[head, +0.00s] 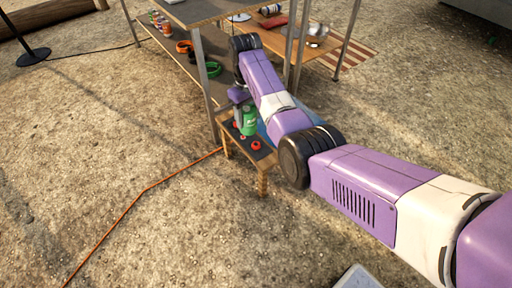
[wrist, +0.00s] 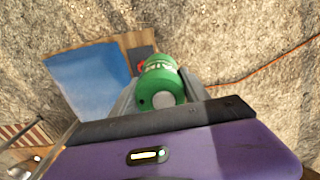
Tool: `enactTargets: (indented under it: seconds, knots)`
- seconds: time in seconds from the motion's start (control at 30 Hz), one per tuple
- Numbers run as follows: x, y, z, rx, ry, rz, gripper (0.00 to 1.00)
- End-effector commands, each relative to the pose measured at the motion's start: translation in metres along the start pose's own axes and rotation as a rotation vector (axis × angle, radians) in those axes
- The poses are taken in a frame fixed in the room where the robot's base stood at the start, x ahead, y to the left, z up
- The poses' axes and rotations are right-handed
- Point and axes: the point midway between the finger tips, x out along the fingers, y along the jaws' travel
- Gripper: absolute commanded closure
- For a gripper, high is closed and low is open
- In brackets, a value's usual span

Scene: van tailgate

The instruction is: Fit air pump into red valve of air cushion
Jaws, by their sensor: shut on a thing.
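My gripper (head: 241,98) is shut on the green air pump (head: 248,120), a short cylinder with white lettering. In the wrist view the pump (wrist: 162,82) sits between the two grey fingers. It is held over a small wooden stand with a dark top. Red valve-like parts (head: 256,145) show on that top, in front of the pump and beside it. One red part (wrist: 141,67) shows in the wrist view, partly hidden behind the pump. The blue air cushion (wrist: 85,82) lies beside the dark strip; in the head view my arm hides most of it. Whether the pump touches a valve cannot be told.
The small wooden stand (head: 262,182) stands beside a metal-legged shelf table (head: 202,11). Green and orange rings (head: 185,47) lie on its lower shelf. An orange cable (head: 150,187) runs over the gravel to the stand. The gravel at left is mostly clear.

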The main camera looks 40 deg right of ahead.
Motion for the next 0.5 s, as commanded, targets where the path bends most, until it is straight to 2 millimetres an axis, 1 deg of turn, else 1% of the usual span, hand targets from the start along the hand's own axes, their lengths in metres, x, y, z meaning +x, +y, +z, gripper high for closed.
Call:
enactTargets:
  seconds: [0.5]
  knots:
    - [-0.0003, 0.0083, -0.0053, -0.001, 0.002, 0.001, 1.0]
